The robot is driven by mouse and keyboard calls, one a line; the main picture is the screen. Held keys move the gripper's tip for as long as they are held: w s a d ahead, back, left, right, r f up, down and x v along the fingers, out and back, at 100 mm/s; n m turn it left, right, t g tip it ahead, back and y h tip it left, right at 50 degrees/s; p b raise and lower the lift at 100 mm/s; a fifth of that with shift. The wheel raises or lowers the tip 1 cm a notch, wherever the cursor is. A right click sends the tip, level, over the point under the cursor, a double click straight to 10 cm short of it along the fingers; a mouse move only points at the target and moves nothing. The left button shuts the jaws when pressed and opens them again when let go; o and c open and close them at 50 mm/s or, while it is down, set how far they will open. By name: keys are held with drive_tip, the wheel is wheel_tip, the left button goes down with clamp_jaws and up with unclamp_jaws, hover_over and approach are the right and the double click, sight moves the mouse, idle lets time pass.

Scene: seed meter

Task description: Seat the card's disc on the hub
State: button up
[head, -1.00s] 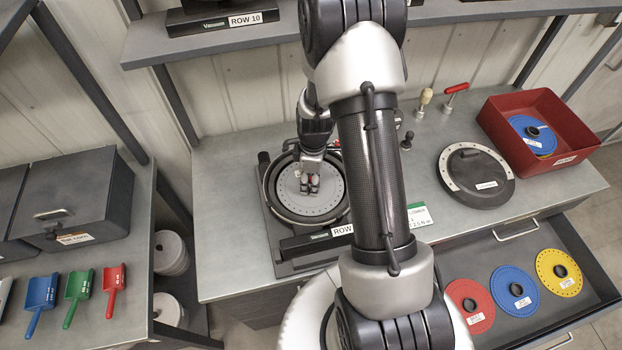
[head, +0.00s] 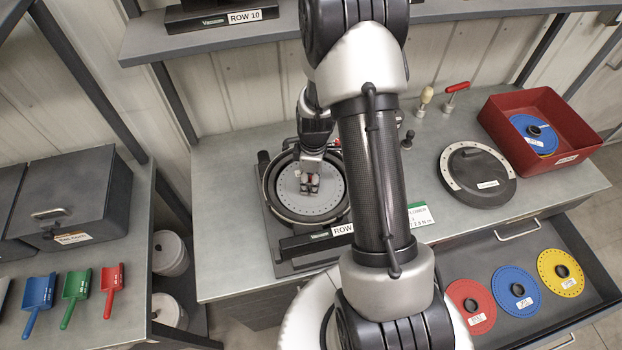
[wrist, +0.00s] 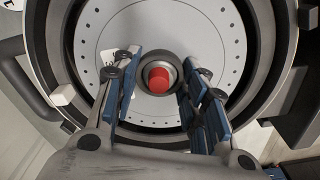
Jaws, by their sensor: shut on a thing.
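A light grey disc (head: 287,186) with a ring of small holes lies inside the round black housing of the seed meter (head: 263,203) on the bench. My gripper (head: 310,186) points down at the disc's middle. In the wrist view my gripper (wrist: 160,75) has its blue-padded fingers on either side of the disc's dark central collar, shut on it. A red-topped hub (wrist: 159,78) shows inside the collar. The grey disc (wrist: 190,25) looks roughly centred in the housing; I cannot tell whether it sits fully down. A white and green card (head: 419,216) lies right of the meter, its writing unclear.
A round black cover (head: 478,184) and a red bin (head: 570,132) with a blue disc stand at the right. An open drawer (head: 520,325) holds red, blue and yellow discs. Upright tools (head: 424,100) stand behind. A shelf (head: 215,40) hangs over the bench's back.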

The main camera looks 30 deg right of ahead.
drive_tip(key=o, duration=1.2)
drive_tip(key=shift+c, duration=0.4)
drive_tip(key=shift+c, duration=1.2)
drive_tip(key=shift+c, duration=0.4)
drive_tip(key=shift+c, duration=0.9)
drive_tip(key=shift+o, duration=0.5)
drive_tip(key=shift+o, duration=0.8)
